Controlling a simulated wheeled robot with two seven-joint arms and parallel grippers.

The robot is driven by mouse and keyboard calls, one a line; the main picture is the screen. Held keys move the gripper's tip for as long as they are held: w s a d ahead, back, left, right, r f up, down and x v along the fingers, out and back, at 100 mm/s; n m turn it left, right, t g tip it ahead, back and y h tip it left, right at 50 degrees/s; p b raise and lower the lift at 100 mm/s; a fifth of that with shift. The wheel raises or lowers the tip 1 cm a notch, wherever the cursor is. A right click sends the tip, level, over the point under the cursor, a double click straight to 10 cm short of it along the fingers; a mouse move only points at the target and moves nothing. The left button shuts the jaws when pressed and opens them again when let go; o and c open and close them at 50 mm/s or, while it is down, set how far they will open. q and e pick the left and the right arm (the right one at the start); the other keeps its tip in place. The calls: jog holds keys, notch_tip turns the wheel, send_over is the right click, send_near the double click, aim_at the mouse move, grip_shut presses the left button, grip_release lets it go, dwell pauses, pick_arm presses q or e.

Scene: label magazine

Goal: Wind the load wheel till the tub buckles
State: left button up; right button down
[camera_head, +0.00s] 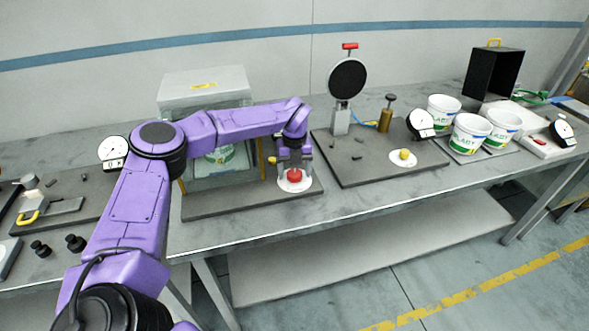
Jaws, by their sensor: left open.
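My left gripper (294,165) points down at a red knob (295,176) on a white round plate, at the front right corner of a dark base plate (240,205). It is open, with its fingers close above or around the knob; I cannot tell whether they touch it. A tub with green marks (222,157) stands inside a frame under a grey box-shaped top (203,84), partly hidden by my arm. It looks upright. A round dial gauge (113,147) stands to its left. I cannot tell for certain which part is the load wheel. My right gripper is not in view.
Several white tubs (471,133) and a black box (495,74) stand beyond. Small tools lie at left.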

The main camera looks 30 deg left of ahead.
pick_arm(q)
jog(key=c, duration=1)
jog(key=shift+c, duration=0.2)
jog(key=shift+m, duration=0.3)
jog(key=m+b, duration=0.1)
jog(key=m, duration=0.1)
jog(key=shift+m, duration=0.4)
jog(key=shift+m+b, duration=0.35)
jog(key=shift+m, duration=1.45)
jog(key=shift+w, duration=0.1)
jog(key=o, duration=0.9)
jog(key=shift+c, duration=0.2)
jog(key=shift+o, duration=0.9)
